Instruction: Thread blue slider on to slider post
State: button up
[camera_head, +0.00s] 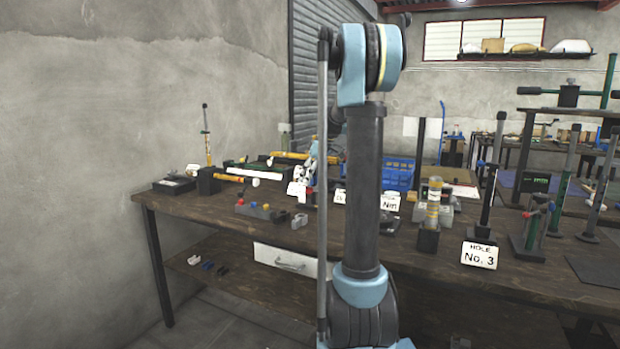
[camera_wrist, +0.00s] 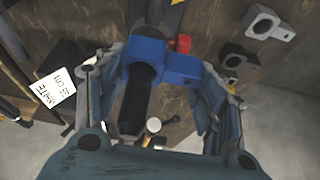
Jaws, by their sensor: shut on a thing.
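The blue slider (camera_wrist: 180,69) is in the wrist view, between the two fingers of my gripper (camera_wrist: 163,76), which is shut on it. The slider has a ring at its left and a block at its right. A black post (camera_wrist: 134,100) runs through the middle of the wrist view. It shows on both sides of the slider's ring and appears to pass through it, though I cannot be sure from this angle. In the head view I cannot make out the slider clearly, and my arm covers much of the middle of the bench.
A red knob (camera_wrist: 183,43) is close behind the slider. Grey metal pieces (camera_wrist: 263,26) lie on the bench at the right. A white label (camera_wrist: 55,87) stands at the left. A blue crate (camera_head: 398,176) and a HOLE No. 3 sign (camera_head: 479,255) are on the workbench.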

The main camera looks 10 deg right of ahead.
jog(key=shift+f, duration=0.45)
jog(key=o, duration=1)
jog(key=shift+c, duration=0.2)
jog(key=v, duration=1.1)
jog(key=shift+d+r, duration=0.15)
jog(key=shift+r, duration=0.2)
jog(key=shift+s, duration=0.1)
jog(key=s+a+f+m+h, duration=0.1)
jog(key=s+f+m, duration=0.2)
jog(key=s+f, duration=0.55)
jog(key=s+a+f+m+h, duration=0.1)
jog(key=s+a+f+m, duration=0.15)
jog(key=s, duration=1.05)
jog(key=s+a+f+m+h, duration=0.1)
jog(key=s+f+m, duration=0.1)
jog(key=s+f, duration=0.6)
jog(key=s+d+f+m, duration=0.1)
jog(key=s+f+m, duration=0.2)
jog(key=s+f, duration=0.6)
jog(key=s, duration=0.3)
jog(key=shift+h, duration=0.3)
